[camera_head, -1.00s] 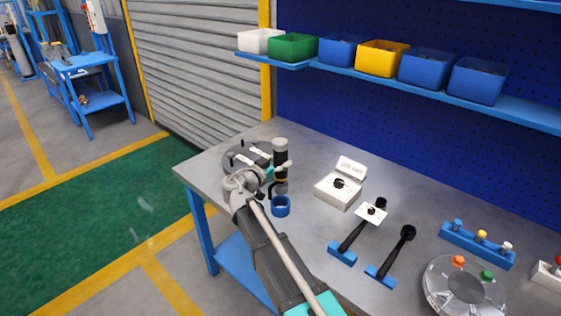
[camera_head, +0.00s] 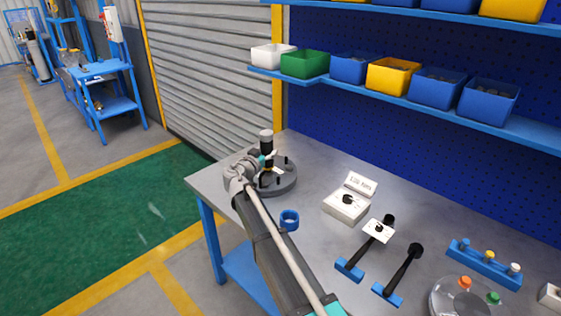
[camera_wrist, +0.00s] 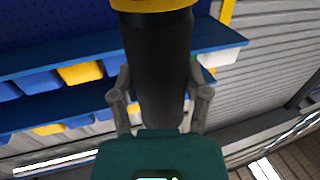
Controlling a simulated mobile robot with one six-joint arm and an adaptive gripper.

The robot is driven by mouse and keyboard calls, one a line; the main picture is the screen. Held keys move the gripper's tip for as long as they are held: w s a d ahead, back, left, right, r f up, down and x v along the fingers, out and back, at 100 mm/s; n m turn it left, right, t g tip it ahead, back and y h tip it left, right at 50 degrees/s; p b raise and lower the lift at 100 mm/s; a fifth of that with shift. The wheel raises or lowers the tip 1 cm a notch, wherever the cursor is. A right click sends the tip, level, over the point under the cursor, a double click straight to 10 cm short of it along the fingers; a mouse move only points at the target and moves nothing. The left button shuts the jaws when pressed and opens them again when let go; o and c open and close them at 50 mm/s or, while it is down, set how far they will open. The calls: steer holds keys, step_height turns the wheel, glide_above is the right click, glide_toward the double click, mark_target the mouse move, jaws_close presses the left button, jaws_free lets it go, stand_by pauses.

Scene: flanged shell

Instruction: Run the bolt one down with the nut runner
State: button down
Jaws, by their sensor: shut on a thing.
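My gripper (camera_head: 266,161) is shut on the nut runner (camera_head: 267,146), a black upright cylinder with a pale top and a yellow band. In the wrist view its black body (camera_wrist: 158,65) stands between both fingers (camera_wrist: 160,96). The nut runner is over the round grey flanged shell (camera_head: 287,188) at the table's far left corner. Several dark upright pegs or bolts stand on the shell; I cannot tell which is bolt one. The nut runner's lower tip is hidden by my gripper, so contact with a bolt cannot be told.
An empty blue ring holder (camera_head: 289,220) stands just right of my arm. Bins line the shelf (camera_head: 540,132) behind.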

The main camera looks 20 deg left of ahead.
steer(key=w+a+r+n+y+p, duration=0.2)
steer(key=w+a+y, duration=0.1)
steer(key=a, duration=0.4)
steer(key=w+a+r+n+y+p, duration=0.1)
steer(key=w+a+r+n+y, duration=0.1)
steer(key=a, duration=0.6)
steer(key=shift+w+g+y+p, duration=0.35)
steer(key=shift+w+y, duration=0.35)
steer(key=shift+w, duration=0.4)
steer(key=shift+f, duration=0.15)
steer(key=shift+a+f+b, duration=0.1)
steer(key=shift+f+b, duration=2.3)
steer(key=shift+b, duration=0.15)
steer(key=shift+f+b, duration=1.3)
steer(key=shift+b, duration=0.05)
steer(key=c, duration=1.4)
jaws_free()
steer(key=shift+n+g+y, duration=0.25)
steer(key=shift+n+y, duration=0.45)
steer(key=shift+y, duration=0.4)
